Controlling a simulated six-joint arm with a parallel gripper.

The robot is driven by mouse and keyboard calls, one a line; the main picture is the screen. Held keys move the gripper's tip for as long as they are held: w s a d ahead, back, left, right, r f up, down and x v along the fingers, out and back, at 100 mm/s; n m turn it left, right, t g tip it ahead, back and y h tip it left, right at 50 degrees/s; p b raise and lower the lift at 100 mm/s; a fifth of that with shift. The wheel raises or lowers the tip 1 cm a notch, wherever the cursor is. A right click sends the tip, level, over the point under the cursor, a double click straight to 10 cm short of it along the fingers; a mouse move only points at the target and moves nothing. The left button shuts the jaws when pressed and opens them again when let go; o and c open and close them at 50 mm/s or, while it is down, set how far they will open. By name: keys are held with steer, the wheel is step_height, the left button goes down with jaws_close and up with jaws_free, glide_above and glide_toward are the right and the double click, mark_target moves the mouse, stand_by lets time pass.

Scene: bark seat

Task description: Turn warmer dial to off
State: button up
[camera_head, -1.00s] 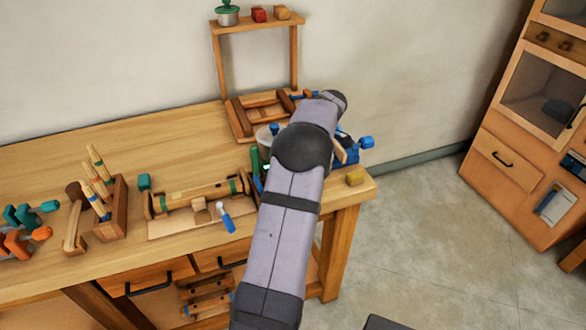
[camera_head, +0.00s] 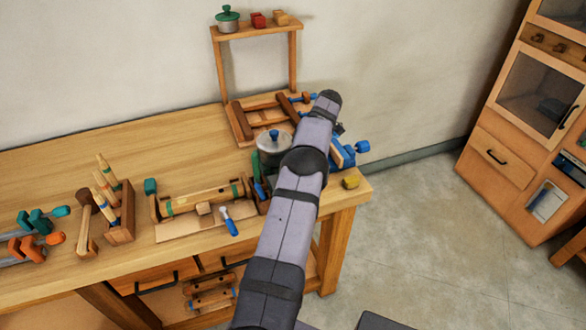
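A grey lidded pot (camera_head: 272,146) with a blue knob stands near the right end of the workbench. It looks like the warmer, but I cannot be sure. No dial can be made out; the pot's lower right side is partly covered by my arm. My arm reaches over the bench's right end, just right of the pot. My gripper's fingers are hidden behind my own arm links.
A wooden frame (camera_head: 262,113) lies behind the pot, and a blue vise (camera_head: 345,158) is to the right. A wooden roller (camera_head: 203,198) lies left. The bench's back left (camera_head: 70,160) is clear.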

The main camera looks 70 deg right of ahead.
stand_by(0.4)
steer(key=o, duration=1.1)
steer(key=shift+c, duration=0.2)
steer(key=shift+r, duration=0.1)
steer(key=shift+r+b, duration=0.3)
steer(key=shift+r, duration=0.3)
step_height(320, 180, up, 9)
steer(key=p, duration=0.2)
steer(key=shift+f+p, duration=0.15)
steer(key=shift+p, duration=0.2)
